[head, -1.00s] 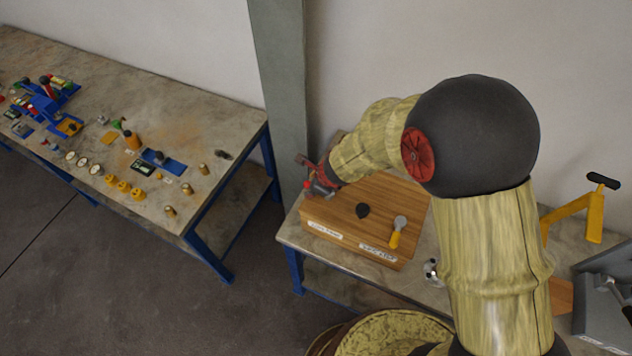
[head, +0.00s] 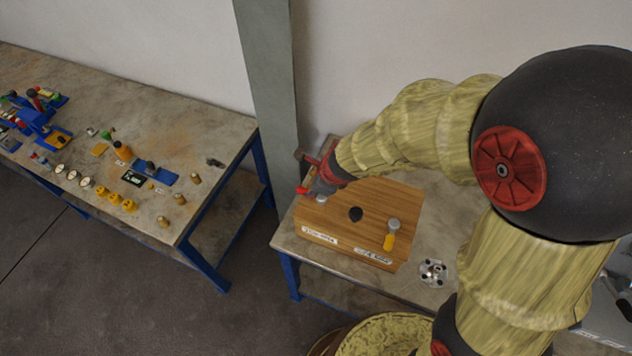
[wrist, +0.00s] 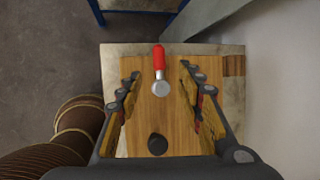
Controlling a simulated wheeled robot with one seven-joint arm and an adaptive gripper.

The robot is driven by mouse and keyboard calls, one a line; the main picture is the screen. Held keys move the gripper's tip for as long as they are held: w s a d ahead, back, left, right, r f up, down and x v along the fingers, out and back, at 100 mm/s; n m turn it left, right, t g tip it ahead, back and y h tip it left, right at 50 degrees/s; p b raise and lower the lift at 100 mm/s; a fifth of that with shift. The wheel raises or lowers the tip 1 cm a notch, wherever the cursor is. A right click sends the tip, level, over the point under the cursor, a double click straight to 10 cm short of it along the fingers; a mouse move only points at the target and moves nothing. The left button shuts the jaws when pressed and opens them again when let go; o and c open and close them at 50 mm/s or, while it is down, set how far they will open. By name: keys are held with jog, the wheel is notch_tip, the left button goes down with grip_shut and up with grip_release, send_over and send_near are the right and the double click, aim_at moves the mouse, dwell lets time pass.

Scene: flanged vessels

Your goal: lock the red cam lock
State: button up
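The red cam lock has a red handle (wrist: 159,60) and a round grey metal hub (wrist: 161,89), on top of a wooden box (wrist: 145,125). In the wrist view the handle points away from the hub, toward the box's far edge. My gripper (wrist: 161,74) is open, with one finger on each side of the cam lock and clear gaps between. In the head view my gripper (head: 318,175) is over the box's left corner. The red handle (head: 303,191) and hub (head: 321,198) show just below it. Contact cannot be told.
A yellow-handled cam lock (head: 389,241) and a black knob (head: 355,214) sit on the same box. Labels are on its front. A small metal flanged part (head: 433,272) lies on the table to the right. A grey pillar (head: 268,100) and wall stand close behind.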

jog(key=shift+v, duration=1)
jog(key=s+d+r+n+g+b, duration=0.1)
jog(key=s+d+n+g+b, duration=0.3)
jog(key=s+n, duration=1)
jog(key=s+d+r+n+t+h+b, duration=0.1)
jog(key=s+d+n+t+b, duration=0.1)
jog(key=d+b, duration=0.4)
jog(key=s+d+r+n+t+h+b, duration=0.2)
jog(key=d+n+b, duration=0.3)
jog(key=d, duration=0.7)
jog(key=shift+s+d+t+b, duration=0.2)
jog(key=shift+d+t+b, duration=0.1)
jog(key=shift+t+b, duration=0.55)
